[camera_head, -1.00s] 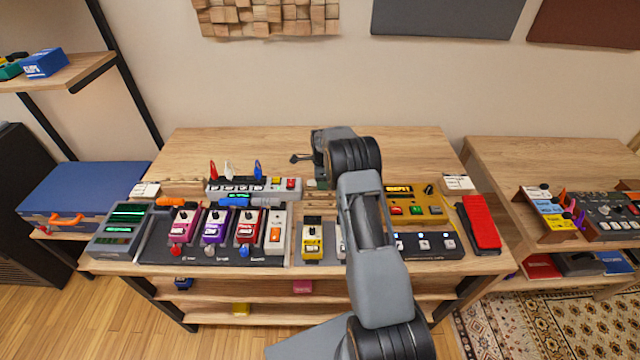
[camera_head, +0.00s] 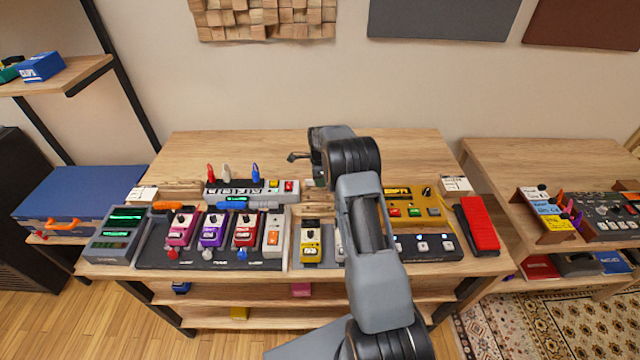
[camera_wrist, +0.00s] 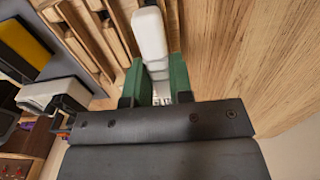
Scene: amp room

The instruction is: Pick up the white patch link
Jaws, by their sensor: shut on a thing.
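A white patch link (camera_wrist: 150,34) sits between the two green fingers of my gripper (camera_wrist: 156,78) in the wrist view. The fingers are shut on its near end and its rounded far end sticks out beyond them. Wooden slats lie to its left and bare table wood to its right. In the head view my gripper (camera_head: 318,182) is mostly hidden behind my own arm, low over the table behind the yellow pedal. The link cannot be made out there.
A grey strip (camera_head: 242,189) with red, white and blue upright pieces stands left of my gripper. Several coloured pedals line the front, including a yellow pedal (camera_head: 311,240). A yellow-topped unit (camera_head: 411,203) and a red pedal (camera_head: 478,224) stand right. The table's back (camera_head: 240,150) is clear.

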